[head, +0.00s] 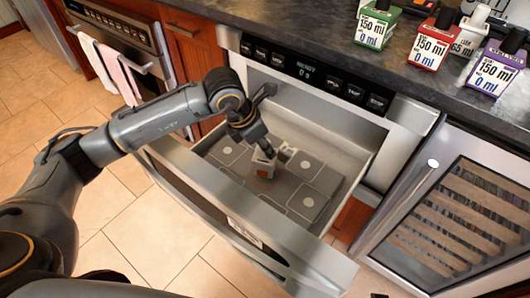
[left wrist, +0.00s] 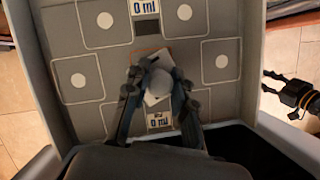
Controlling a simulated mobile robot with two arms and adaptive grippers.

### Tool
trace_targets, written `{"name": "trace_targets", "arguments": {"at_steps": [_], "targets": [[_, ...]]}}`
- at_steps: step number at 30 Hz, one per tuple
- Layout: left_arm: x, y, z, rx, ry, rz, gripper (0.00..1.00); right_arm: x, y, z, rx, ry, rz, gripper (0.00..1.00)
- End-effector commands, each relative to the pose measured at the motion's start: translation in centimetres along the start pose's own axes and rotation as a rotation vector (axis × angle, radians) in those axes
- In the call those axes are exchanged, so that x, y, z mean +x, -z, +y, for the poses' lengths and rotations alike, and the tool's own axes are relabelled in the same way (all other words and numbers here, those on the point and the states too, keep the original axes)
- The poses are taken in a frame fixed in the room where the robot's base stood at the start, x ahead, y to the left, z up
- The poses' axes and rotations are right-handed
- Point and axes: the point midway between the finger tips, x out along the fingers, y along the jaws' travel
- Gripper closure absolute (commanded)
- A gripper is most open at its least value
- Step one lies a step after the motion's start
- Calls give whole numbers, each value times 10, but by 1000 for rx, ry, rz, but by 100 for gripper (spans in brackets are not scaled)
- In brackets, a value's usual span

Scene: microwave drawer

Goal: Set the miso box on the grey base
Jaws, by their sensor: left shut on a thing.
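My left gripper (left wrist: 155,105) is down inside the open drawer. It is shut on a small box with a rounded grey-white top (left wrist: 160,84) and a "0 ml" label, taken to be the miso box; its name cannot be read. The grey base (head: 309,202) lies on the drawer floor, marked with white squares and discs. The box is over its middle; whether it touches the base is unclear. My right gripper (left wrist: 279,91) shows in the left wrist view, outside the drawer, fingers apart and empty.
A second labelled box (left wrist: 145,8) stands farther in on the base. The drawer front (head: 235,205) and side walls surround the base. Several labelled bottles, one of them red (head: 430,45), stand on the dark counter. A glass-fronted cooler (head: 455,215) is at right.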

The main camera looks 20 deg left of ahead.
Motion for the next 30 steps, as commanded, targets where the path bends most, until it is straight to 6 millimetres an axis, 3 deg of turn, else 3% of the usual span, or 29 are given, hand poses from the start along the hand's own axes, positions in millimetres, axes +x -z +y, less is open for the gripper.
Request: {"name": "trace_targets", "arguments": {"at_steps": [4,14,15,18,30], "targets": [[21,9,0,-2,1,2,100,-9,3,1,1,-1,7,60],[23,10,0,0,0,1,100,-12,4,1,1,-2,7,60],[23,10,0,0,0,1,71,-14,5,1,1,-1,10,60],[23,10,0,0,0,2,53,-14,5,1,1,-2,10,60],[17,9,1,0,-1,0,53,-14,5,1,1,-1,12,60]]}}
